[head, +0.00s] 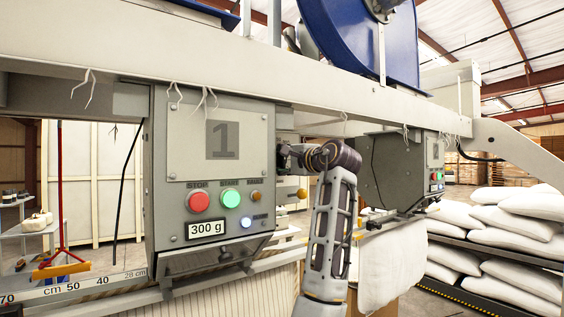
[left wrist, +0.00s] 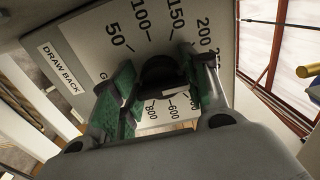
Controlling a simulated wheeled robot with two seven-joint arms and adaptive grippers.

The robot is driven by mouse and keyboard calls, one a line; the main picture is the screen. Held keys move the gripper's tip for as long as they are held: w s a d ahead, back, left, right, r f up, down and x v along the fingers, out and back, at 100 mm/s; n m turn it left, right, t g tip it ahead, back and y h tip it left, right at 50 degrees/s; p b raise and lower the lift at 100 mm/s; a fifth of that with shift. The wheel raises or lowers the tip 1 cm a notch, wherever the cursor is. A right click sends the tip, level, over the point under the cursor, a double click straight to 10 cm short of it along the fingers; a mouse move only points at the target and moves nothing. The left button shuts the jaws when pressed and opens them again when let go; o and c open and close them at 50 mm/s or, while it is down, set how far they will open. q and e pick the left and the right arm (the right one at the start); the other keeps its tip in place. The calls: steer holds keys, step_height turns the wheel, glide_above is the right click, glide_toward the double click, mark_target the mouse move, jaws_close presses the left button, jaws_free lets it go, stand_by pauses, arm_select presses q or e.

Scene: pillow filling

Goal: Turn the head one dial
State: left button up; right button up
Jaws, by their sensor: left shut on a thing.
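Head one (head: 212,165) is a grey box with a large "1", red, green and amber buttons, and a display (head: 208,229) reading 300 g. Its dial (left wrist: 160,70) is a dark round knob on the box's side face, seen in the left wrist view. Numbers such as 50, 100, 150, 200, 600 and 800 ring it. My left gripper (left wrist: 162,82) has its green-padded fingers on either side of the knob and is shut on it. In the head view my left gripper (head: 286,156) is at the box's right side, where the dial is hidden. My right gripper is not in view.
A "DRAW BACK" label (left wrist: 60,68) is beside the scale. A second grey head (head: 402,170) hangs farther right, with a white pillow cover (head: 392,265) below. Filled white sacks (head: 505,230) lie on racks at right. A beam (head: 200,55) runs above the heads.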

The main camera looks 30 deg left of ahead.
arm_select(q)
steer(key=shift+f, duration=0.15)
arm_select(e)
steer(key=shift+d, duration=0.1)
arm_select(q)
steer(key=o, duration=1)
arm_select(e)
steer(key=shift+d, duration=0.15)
arm_select(q)
steer(key=shift+o, duration=0.2)
steer(key=v, duration=1.2)
steer(key=shift+n, duration=0.3)
